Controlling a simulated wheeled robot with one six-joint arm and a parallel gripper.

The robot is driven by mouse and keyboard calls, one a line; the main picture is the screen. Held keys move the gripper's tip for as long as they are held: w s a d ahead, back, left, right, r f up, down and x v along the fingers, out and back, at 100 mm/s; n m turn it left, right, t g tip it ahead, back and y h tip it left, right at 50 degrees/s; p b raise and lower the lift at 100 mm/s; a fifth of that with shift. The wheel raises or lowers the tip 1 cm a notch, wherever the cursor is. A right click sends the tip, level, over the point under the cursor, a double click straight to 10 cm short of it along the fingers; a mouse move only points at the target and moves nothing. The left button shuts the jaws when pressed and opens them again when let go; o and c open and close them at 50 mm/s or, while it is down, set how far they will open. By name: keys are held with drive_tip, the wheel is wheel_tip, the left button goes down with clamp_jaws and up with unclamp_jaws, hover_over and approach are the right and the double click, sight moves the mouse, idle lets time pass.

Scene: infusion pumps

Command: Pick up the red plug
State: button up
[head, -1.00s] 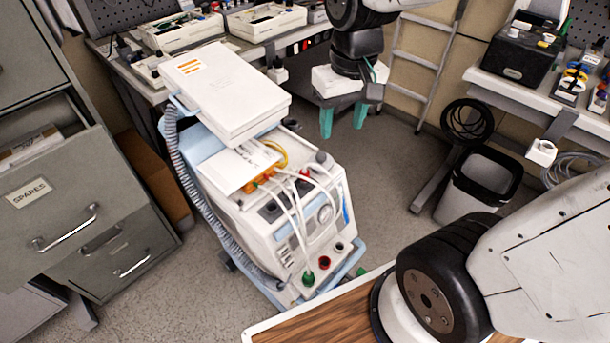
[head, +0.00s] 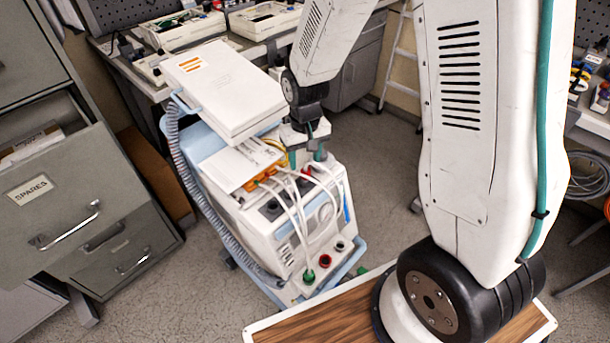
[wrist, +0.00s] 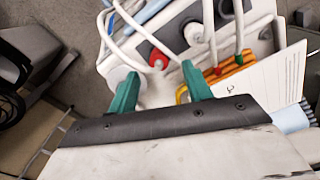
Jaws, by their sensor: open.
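The red plug (head: 307,171) sits on top of the white pump unit (head: 290,240), with a white cable running from it. It also shows in the wrist view (wrist: 158,60), just beyond the gap between my fingertips. My gripper (head: 306,158) has teal fingers and is open over the rear part of the unit's top. In the wrist view the gripper (wrist: 160,72) has nothing between its fingers. In the head view the fingers partly cover the area around the plug. Whether a finger touches it, I cannot tell.
An orange connector strip (wrist: 232,62) with small plugs and several white cables lies beside the plug. A raised white lid (head: 222,85) stands close left of my gripper. A red socket (head: 325,261) and a green plug (head: 309,277) are on the unit's front.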

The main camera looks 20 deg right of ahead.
sight(305, 167)
wheel_tip(305, 167, down, 4)
drive_tip(key=shift+f, duration=0.25)
clamp_jaws()
drive_tip(key=shift+r, duration=0.15)
wheel_tip(305, 167, up, 28)
idle(0.5)
